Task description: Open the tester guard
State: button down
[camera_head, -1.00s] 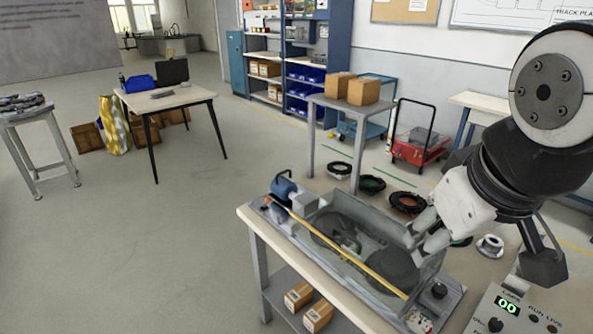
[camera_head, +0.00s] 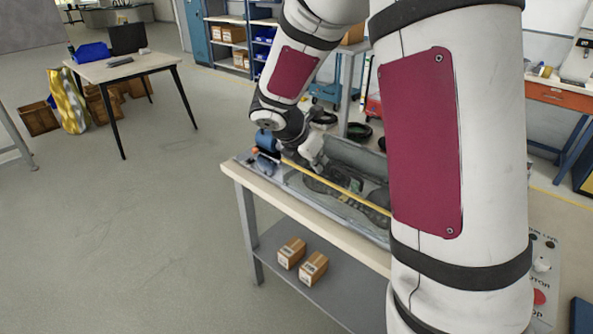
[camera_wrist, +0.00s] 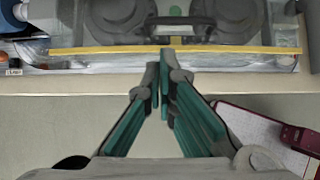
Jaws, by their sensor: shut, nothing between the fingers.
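The tester (camera_head: 245,160) lies on the bench, with a blue motor-like part at its left end. Its clear guard (camera_head: 347,157) has a yellow strip (camera_head: 335,186) along the front edge. In the wrist view the guard appears down over two round grey discs, with a dark handle (camera_wrist: 175,27) in front of them. The yellow strip also crosses the wrist view (camera_wrist: 230,50). My gripper (camera_wrist: 163,66) is shut and empty, its fingertips just below the strip in that view; contact cannot be told. In the head view my arm hides the tester's right end.
The bench's pale front edge (camera_wrist: 60,80) runs below the tester. Two small cartons (camera_head: 302,262) sit on the lower shelf. A control box with a red button (camera_head: 540,297) is partly visible at right. Open floor lies to the left.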

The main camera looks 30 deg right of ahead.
aim_at(333, 180)
jog(key=b+x, duration=0.1)
jog(key=x, duration=0.9)
jog(key=shift+a, duration=0.1)
jog(key=shift+r, duration=0.1)
